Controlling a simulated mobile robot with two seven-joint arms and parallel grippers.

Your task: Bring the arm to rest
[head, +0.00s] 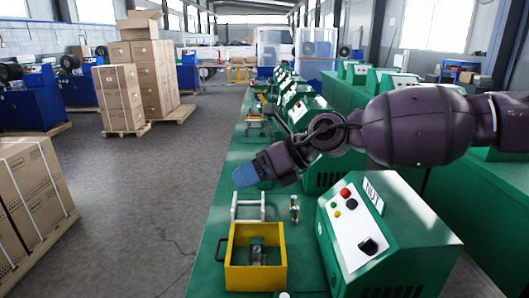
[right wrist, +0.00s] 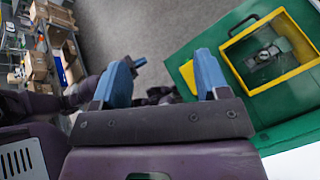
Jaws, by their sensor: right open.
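My right arm comes in from the right in the head view, above the green bench. My left arm does not show in the head view. In the right wrist view a purple arm part and a small blue tip (right wrist: 139,62) show behind one finger, probably my left gripper; its jaws are mostly hidden.
A yellow-rimmed tray (head: 256,258) with a metal part in it stands on the green bench (head: 207,262). A white frame (head: 248,208) and a small upright part (head: 294,209) are behind it. A green box marked NUT (head: 378,240) is at right. Cartons (head: 30,190) stand left; the floor between is clear.

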